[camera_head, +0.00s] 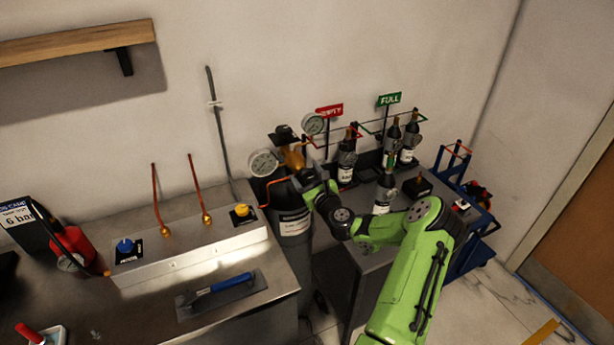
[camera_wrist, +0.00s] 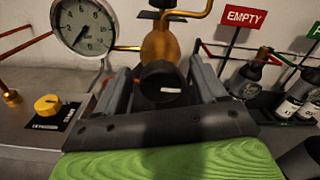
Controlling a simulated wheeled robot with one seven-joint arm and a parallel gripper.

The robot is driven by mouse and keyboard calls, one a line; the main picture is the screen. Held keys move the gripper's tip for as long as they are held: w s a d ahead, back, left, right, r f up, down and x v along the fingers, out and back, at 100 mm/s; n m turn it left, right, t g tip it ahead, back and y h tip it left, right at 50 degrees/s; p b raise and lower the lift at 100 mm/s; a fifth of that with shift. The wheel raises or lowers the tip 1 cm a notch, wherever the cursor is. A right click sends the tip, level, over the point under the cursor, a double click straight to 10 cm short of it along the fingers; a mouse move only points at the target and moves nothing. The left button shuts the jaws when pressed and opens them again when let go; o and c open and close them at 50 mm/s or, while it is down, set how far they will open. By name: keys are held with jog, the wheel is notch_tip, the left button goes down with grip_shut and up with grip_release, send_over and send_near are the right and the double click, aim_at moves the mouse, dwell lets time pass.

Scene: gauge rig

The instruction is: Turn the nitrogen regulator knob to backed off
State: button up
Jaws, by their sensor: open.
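The regulator has a brass body (camera_wrist: 160,45) and a black round knob (camera_wrist: 158,84) with a short white mark on its face. In the head view the brass body (camera_head: 292,157) sits on top of a tall dark cylinder (camera_head: 291,222) with a white label. My gripper (camera_wrist: 163,82) is open, with one finger on each side of the knob. I cannot tell whether either finger touches it. In the head view my gripper (camera_head: 306,177) is at the front of the regulator, and the knob is hidden there.
A white-faced gauge (camera_wrist: 84,25) stands close left of my gripper; a second gauge (camera_head: 313,123) is behind. Small bottles and a red EMPTY sign (camera_wrist: 243,17) are to the right. A steel bench (camera_head: 230,312) holds a box with a yellow knob (camera_head: 242,210) and blue knob (camera_head: 125,246).

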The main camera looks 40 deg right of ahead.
jog(key=c, duration=1)
jog(key=shift+f, duration=0.1)
jog(key=n+b, duration=0.2)
jog(key=n, duration=0.2)
jog(key=shift+a+f+n+b, duration=0.1)
jog(key=shift+f+n+b, duration=0.05)
jog(key=shift+n+b, duration=0.2)
jog(key=n+b, duration=0.3)
jog(key=n, duration=0.1)
jog(key=shift+f+n+b, duration=0.1)
jog(key=shift+n+b, duration=0.15)
jog(key=shift+b, duration=0.15)
jog(key=n+b, duration=0.4)
jog(key=shift+a+f, duration=0.1)
jog(key=n+b, duration=0.4)
jog(key=b, duration=0.1)
jog(key=shift+n, duration=0.3)
